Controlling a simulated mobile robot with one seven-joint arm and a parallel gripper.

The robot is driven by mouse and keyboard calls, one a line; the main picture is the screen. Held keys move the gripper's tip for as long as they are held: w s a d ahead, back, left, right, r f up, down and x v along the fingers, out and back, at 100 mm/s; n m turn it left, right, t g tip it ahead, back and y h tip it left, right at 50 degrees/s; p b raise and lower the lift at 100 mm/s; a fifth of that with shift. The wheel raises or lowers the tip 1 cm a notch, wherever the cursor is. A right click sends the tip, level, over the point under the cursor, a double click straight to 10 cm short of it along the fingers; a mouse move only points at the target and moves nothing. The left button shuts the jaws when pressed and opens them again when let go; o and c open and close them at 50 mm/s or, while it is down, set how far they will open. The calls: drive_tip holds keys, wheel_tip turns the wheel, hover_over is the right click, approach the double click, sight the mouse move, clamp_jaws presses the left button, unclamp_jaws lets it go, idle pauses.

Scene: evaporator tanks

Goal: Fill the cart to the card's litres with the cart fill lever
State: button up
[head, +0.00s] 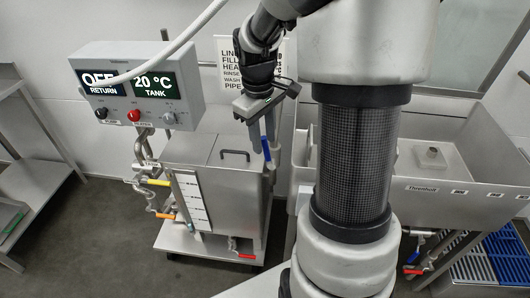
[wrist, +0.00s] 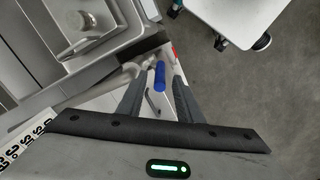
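The cart (head: 210,190) is a steel lidded tank on a wheeled base, with a pale level scale (head: 192,202) on its front. A blue-handled lever (head: 266,148) stands near the cart's right rear; in the wrist view its blue handle (wrist: 159,75) shows between my fingers. My gripper (head: 262,135) points down there, and in the wrist view my gripper (wrist: 157,82) has its fingers apart on both sides of the handle. I cannot tell whether they touch it. A wall card (head: 230,62) is partly hidden by my arm; I cannot read litres on it. The liquid level is unclear.
A control box (head: 140,85) reads OFF RETURN and 20 °C TANK. Yellow (head: 156,183) and orange (head: 166,216) levers sit left of the cart, a red one (head: 246,256) at its lower front. A steel sink (head: 460,190) stands right.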

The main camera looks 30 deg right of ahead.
sight(265, 150)
drive_tip(key=f, duration=0.5)
drive_tip(key=shift+w+d+b, duration=0.1)
drive_tip(key=shift+d+b, duration=0.15)
drive_tip(key=shift+b, duration=0.05)
clamp_jaws()
